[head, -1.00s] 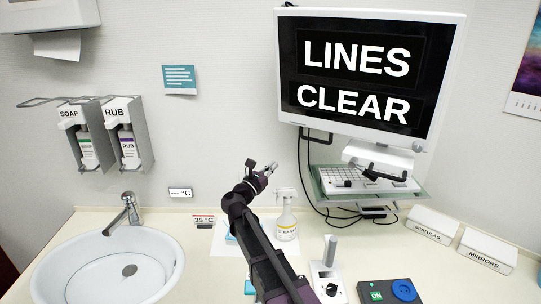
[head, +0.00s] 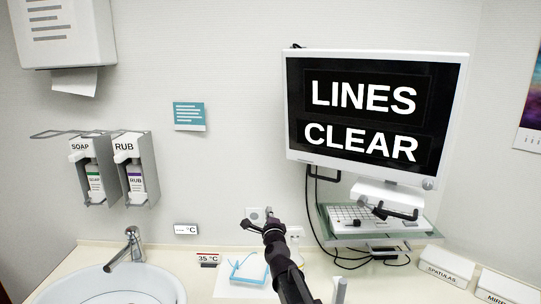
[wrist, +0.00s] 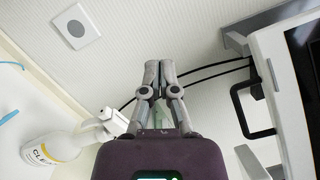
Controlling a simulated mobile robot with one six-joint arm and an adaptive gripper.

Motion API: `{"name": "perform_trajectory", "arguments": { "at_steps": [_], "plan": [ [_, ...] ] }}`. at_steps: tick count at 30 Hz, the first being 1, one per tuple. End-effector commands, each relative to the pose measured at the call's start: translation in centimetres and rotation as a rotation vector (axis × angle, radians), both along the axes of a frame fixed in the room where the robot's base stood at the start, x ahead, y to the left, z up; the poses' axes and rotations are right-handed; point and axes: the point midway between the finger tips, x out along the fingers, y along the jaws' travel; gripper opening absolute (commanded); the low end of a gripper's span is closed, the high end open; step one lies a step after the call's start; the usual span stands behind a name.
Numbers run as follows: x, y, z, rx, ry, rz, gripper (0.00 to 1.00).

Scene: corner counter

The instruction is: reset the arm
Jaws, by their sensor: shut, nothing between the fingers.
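My arm rises from the bottom of the head view. My gripper (head: 255,219) is at its upper end, in front of the wall below the left edge of the monitor. In the wrist view, the two grey fingers of my gripper (wrist: 159,70) meet at the tips, shut with nothing between them. Wall and a black cable show beyond the tips. The gripper touches nothing that I can see.
A spray bottle (wrist: 55,147) stands beside my gripper, partly hidden by my arm in the head view. A white and blue item (head: 248,269) lies on the counter. The sink (head: 130,284) is left. The monitor (head: 372,115) and keyboard shelf (head: 375,228) are right.

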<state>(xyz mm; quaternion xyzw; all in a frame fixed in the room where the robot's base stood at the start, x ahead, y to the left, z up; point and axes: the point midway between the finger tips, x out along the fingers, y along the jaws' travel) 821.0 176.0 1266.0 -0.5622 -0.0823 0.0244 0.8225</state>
Motion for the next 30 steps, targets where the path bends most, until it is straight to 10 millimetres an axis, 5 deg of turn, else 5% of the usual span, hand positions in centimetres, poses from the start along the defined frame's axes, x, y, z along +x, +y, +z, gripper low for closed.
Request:
{"name": "perform_trajectory", "arguments": {
  "at_steps": [14, 30],
  "plan": [
    [-5.4, -1.7, -9.6, -0.718, 0.277, 0.326, 0.0],
    [-17.0, -9.7, -20.0, -1.371, 0.647, 0.821, 0.0]
  ]
}}
